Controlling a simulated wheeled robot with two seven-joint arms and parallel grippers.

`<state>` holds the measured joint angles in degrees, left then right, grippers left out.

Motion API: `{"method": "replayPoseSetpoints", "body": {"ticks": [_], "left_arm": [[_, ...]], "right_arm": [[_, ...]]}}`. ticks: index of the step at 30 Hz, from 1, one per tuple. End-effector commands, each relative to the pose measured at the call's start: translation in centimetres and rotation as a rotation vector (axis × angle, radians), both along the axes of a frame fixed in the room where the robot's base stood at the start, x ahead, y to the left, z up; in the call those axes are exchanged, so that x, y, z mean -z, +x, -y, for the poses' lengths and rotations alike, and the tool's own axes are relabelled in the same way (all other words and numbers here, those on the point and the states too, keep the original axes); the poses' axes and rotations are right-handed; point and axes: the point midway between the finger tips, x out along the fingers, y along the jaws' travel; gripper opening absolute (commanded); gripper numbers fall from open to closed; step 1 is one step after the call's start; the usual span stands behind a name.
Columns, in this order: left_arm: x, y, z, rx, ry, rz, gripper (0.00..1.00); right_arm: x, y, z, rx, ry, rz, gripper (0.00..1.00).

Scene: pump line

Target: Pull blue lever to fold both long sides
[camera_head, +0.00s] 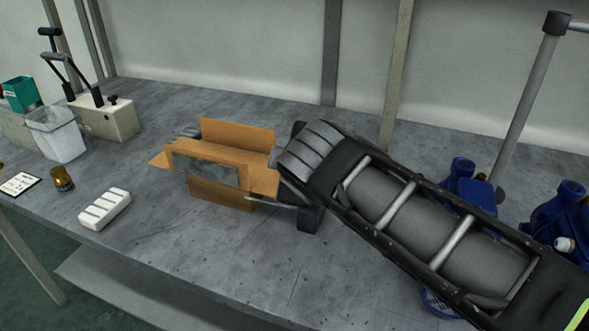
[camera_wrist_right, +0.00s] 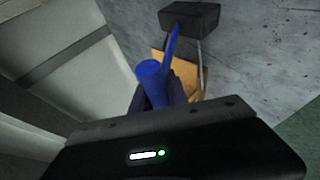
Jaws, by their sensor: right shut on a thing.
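A brown cardboard box (camera_head: 253,138) sits on a fixture in the middle of the table, its flaps standing out at several sides. A grey plate covers part of its front side. The blue lever (camera_wrist_right: 151,76) shows in the right wrist view between my right gripper's dark fingers (camera_wrist_right: 160,98). My right gripper is shut on it. Part of the box (camera_wrist_right: 183,64) shows behind the lever there. In the head view my right arm reaches to the fixture's right side and hides the lever and the fingers. My left gripper is in neither view.
A black block (camera_head: 309,218) with metal rods stands right of the box, near my arm. Blue pump bodies (camera_head: 560,208) stand at the far right. A white slotted block (camera_head: 105,208), an amber part (camera_head: 62,179), a clear bin (camera_head: 58,138) and a lever press (camera_head: 108,118) are at left.

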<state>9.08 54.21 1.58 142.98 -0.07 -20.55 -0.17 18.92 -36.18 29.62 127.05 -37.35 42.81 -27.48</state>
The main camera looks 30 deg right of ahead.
Motion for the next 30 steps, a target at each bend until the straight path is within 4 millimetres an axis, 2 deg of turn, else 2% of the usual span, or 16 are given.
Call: {"method": "replayPoseSetpoints", "body": {"ticks": [6,7,14,23,30], "left_arm": [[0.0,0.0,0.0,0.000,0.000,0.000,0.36],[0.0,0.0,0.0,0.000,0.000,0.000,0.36],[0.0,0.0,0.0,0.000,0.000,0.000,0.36],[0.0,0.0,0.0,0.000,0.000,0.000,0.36],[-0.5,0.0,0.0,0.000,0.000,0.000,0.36]], "right_arm": [[0.5,-0.1,-0.1,-0.001,0.004,-0.012,0.00],[0.5,-0.1,-0.2,-0.001,0.004,-0.012,0.21],[0.4,-0.1,-0.1,-0.001,0.003,-0.009,0.40],[0.1,-0.1,-0.1,-0.001,0.002,-0.006,0.41],[-1.5,-1.9,-0.9,-0.001,0.001,-0.001,0.41]]}}
